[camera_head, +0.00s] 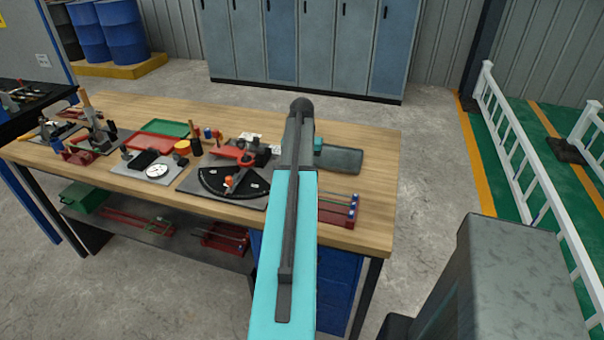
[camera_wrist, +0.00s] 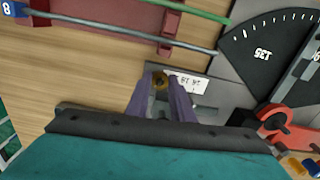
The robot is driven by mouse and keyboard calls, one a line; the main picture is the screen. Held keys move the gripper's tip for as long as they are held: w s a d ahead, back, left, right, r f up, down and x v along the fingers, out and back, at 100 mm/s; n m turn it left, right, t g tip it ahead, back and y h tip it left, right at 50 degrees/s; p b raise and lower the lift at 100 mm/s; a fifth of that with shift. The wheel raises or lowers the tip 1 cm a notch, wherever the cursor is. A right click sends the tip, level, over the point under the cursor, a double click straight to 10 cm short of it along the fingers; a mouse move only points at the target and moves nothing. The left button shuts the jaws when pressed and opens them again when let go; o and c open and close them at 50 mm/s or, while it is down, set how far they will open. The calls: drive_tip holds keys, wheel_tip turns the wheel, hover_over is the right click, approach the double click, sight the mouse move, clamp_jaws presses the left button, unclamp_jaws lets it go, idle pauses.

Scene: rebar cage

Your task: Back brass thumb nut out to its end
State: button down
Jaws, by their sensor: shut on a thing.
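The brass thumb nut (camera_wrist: 160,82) shows in the wrist view as a small dark-gold round piece. My gripper (camera_wrist: 161,79) has its two purple fingers converging on it, one on each side, and is shut on it. The fingers and wrist hide the lower parts of whatever the nut sits on. A small white printed label (camera_wrist: 191,84) lies just right of the nut on a grey plate. In the head view my turquoise arm reaches over the bench and hides the nut and gripper.
A black quadrant plate marked SET (camera_wrist: 262,48) and a red lever part (camera_wrist: 285,125) lie to the right. A red rack (camera_wrist: 105,14) with a green and a grey rod lies above, with a blue block marked 8 (camera_wrist: 12,10). Bare wooden bench top (camera_wrist: 80,75) shows at left.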

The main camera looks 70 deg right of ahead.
drive_tip(key=n, duration=0.6)
drive_tip(key=shift+d+n, duration=0.1)
drive_tip(key=shift+n, duration=0.2)
idle(0.4)
drive_tip(key=c, duration=1.5)
unclamp_jaws()
drive_tip(key=shift+c, duration=0.2)
wheel_tip(320, 180, up, 14)
drive_tip(key=b, duration=0.2)
drive_tip(key=shift+f, duration=0.1)
